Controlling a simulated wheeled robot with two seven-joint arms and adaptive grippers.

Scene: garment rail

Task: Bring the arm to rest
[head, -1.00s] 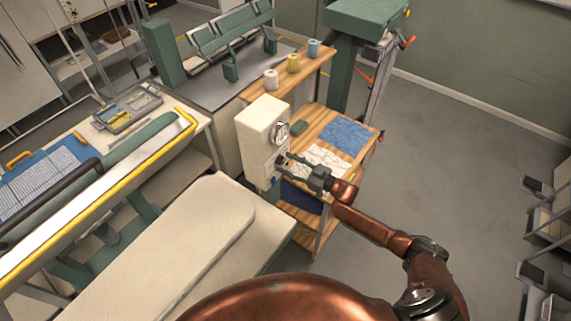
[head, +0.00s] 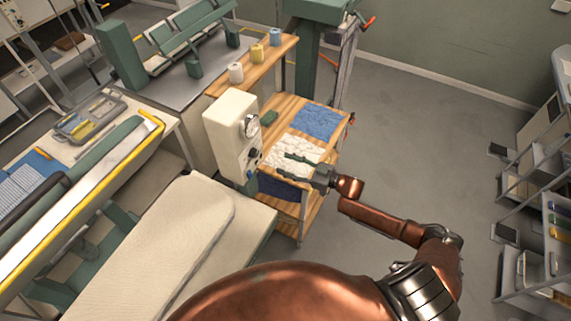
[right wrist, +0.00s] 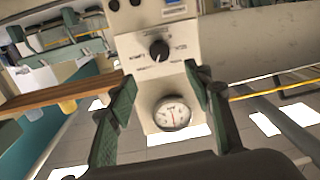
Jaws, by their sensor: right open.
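My right gripper (head: 299,167) is open and empty in the head view, in front of the white control box and over the wooden cart. In the right wrist view its two green-padded fingers (right wrist: 165,100) stand apart with nothing between them touching. The control box (head: 229,128) has a round gauge and a black knob; in the right wrist view the gauge (right wrist: 172,114) and the knob (right wrist: 159,50) show beyond the fingers. My left gripper is in neither view.
The wooden cart (head: 283,107) holds a blue folded cloth (head: 317,123) and a white cloth (head: 285,150). A padded ironing board (head: 190,225) lies at the front left. Thread spools stand on a wooden shelf (head: 225,82). The grey floor (head: 430,130) on the right is open, with shelving at the far right.

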